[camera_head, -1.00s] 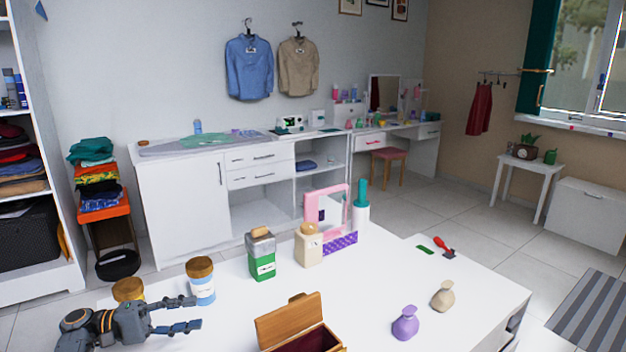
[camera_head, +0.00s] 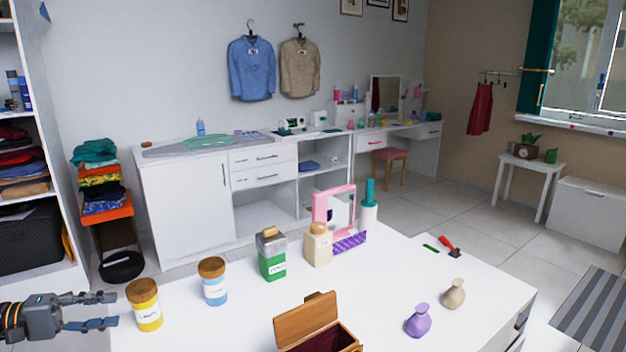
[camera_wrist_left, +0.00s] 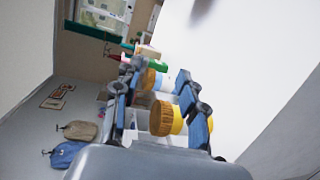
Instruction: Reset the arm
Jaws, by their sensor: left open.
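My left gripper (camera_head: 112,310) is at the lower left of the head view, over the left end of the white table (camera_head: 240,318). It is open and its two fingers point right. Its fingertips are just left of a yellow jar with a brown lid (camera_head: 145,305), with nothing held between them. In the left wrist view the open fingers (camera_wrist_left: 158,100) frame the yellow jar (camera_wrist_left: 172,118) beyond them. My right gripper is not in view.
A blue-labelled jar (camera_head: 213,282), a green container (camera_head: 271,255), a cream bottle (camera_head: 318,245) and a pink-framed mirror (camera_head: 333,205) stand along the table's back. An open wooden box (camera_head: 308,320) is in front. A purple pouch (camera_head: 418,321) and a beige pouch (camera_head: 454,294) sit at right.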

